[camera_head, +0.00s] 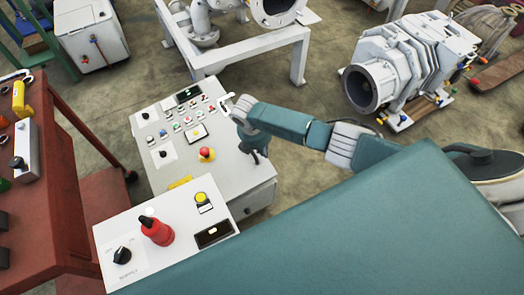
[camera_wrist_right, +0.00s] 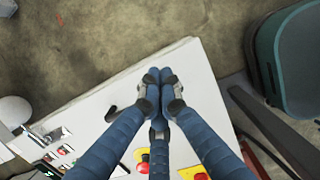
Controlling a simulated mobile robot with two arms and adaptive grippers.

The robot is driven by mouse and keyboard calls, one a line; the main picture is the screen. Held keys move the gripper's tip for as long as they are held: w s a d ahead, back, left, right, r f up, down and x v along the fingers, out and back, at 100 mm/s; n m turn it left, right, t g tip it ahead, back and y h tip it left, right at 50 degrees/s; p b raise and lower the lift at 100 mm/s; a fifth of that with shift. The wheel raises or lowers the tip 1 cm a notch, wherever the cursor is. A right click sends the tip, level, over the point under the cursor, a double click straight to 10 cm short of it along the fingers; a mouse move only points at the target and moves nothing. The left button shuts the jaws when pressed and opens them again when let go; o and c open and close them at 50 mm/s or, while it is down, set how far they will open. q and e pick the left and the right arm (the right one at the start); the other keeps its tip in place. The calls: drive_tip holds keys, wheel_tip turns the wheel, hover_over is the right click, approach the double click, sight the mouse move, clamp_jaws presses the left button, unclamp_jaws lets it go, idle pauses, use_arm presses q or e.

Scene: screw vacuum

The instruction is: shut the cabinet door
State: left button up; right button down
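A white control cabinet (camera_head: 228,165) stands in the middle of the head view. Its sloped top carries several buttons, a dark display and a red and yellow stop button (camera_head: 207,154). A side face (camera_head: 260,197) with a small dark fitting shows at its lower right. I cannot tell the door or how far it stands open. My right gripper (camera_head: 258,157) is over the cabinet's right edge, mostly hidden by my wrist. In the right wrist view its blue fingers (camera_wrist_right: 161,88) meet above the white surface (camera_wrist_right: 200,85), with nothing seen between them. My left gripper is not in view.
A red cart (camera_head: 65,165) with tools stands at the left. A white frame (camera_head: 240,50) with pipework is behind the cabinet. A large grey pump (camera_head: 410,65) stands at the back right. Bare floor (camera_head: 310,85) lies between the cabinet and the pump.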

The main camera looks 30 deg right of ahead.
drive_tip(key=d+p+v, duration=0.2)
drive_tip(key=p+v, duration=0.3)
drive_tip(key=v, duration=0.9)
drive_tip(key=shift+r, duration=0.2)
drive_tip(key=m+y, duration=0.2)
drive_tip(key=m, duration=0.4)
hover_over(266, 178)
drive_tip(key=shift+t, duration=0.4)
drive_tip(key=f, duration=1.7)
drive_tip(key=shift+s+a+f, duration=0.1)
drive_tip(key=shift+s+a, duration=0.05)
drive_tip(key=shift+s, duration=0.05)
drive_tip(key=s+d+f+m, duration=0.1)
drive_tip(key=s+f+m, duration=0.2)
drive_tip(key=s+f, duration=0.6)
drive_tip(key=s+f+m, duration=0.3)
drive_tip(key=s+f, duration=0.3)
drive_tip(key=s, duration=0.5)
drive_tip(key=s+f+m, duration=0.2)
drive_tip(key=s, duration=0.6)
drive_tip(key=s+f+m, duration=0.1)
drive_tip(key=s+f, duration=0.1)
drive_tip(key=s, duration=0.7)
drive_tip(key=shift+s+a+m+y, duration=0.15)
drive_tip(key=shift+s+m+y, duration=0.15)
drive_tip(key=shift+m, duration=0.1)
drive_tip(key=shift+f, duration=0.1)
